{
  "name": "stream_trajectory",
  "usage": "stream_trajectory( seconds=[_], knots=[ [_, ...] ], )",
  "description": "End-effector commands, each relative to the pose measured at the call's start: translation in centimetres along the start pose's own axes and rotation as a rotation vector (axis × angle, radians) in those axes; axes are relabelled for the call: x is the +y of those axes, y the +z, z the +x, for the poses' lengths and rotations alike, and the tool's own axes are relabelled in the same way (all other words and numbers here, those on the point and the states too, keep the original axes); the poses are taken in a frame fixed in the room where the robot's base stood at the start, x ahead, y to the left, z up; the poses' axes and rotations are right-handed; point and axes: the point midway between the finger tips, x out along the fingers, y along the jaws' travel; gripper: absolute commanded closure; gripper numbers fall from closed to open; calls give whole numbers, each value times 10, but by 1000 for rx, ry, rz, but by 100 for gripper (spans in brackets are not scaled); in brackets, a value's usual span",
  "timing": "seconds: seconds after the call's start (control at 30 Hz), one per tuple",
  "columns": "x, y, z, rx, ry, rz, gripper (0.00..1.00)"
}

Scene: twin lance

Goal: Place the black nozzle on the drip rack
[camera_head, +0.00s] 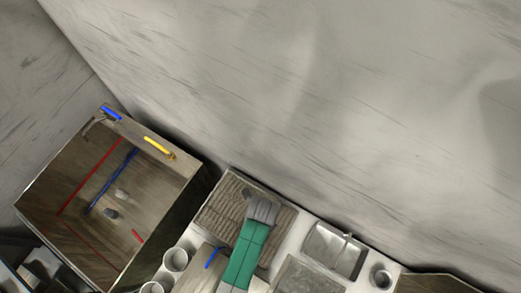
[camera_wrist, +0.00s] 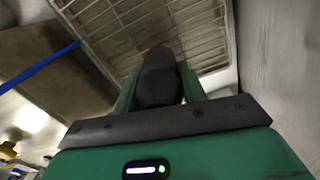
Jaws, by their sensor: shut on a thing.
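The black nozzle (camera_wrist: 158,78) is a dark rounded piece in the wrist view. My gripper (camera_wrist: 160,90) is shut on it, with a green finger on either side. The drip rack (camera_wrist: 205,30) shows as a pale wire grid behind and beyond the nozzle; I cannot tell whether the nozzle touches it. In the head view the drip rack (camera_head: 222,205) is a ribbed square tray at the back of the counter. My gripper (camera_head: 262,208) is over its right part there, and my green arm hides some of the rack. The nozzle cannot be told apart in the head view.
A blue rod (camera_wrist: 38,68) lies left of the rack in the wrist view. In the head view, a large open brown bin (camera_head: 150,215) stands left, with white cups (camera_head: 176,259) beside it. A sink (camera_head: 335,248) is right of the rack. The rack's left part looks bare.

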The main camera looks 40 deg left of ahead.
Motion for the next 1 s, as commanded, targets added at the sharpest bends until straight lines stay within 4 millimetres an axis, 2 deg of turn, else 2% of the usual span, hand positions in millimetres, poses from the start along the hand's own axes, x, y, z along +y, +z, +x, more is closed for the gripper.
stream_trajectory(
  seconds=[0.13, 0.33, 0.73, 0.77, 0.83, 0.87, 1.0],
  knots=[
    [0, 0, 8, 1, 2, 0, 85],
    [0, 0, 40, 0, 1, 0, 85],
    [0, 0, 47, 0, 0, 0, 85],
    [0, 0, 47, 0, 0, 0, 55],
    [0, 0, 46, 0, 0, 0, 42],
    [0, 0, 46, 0, 0, 0, 37],
    [0, 0, 46, 0, 0, 0, 37]
  ],
)
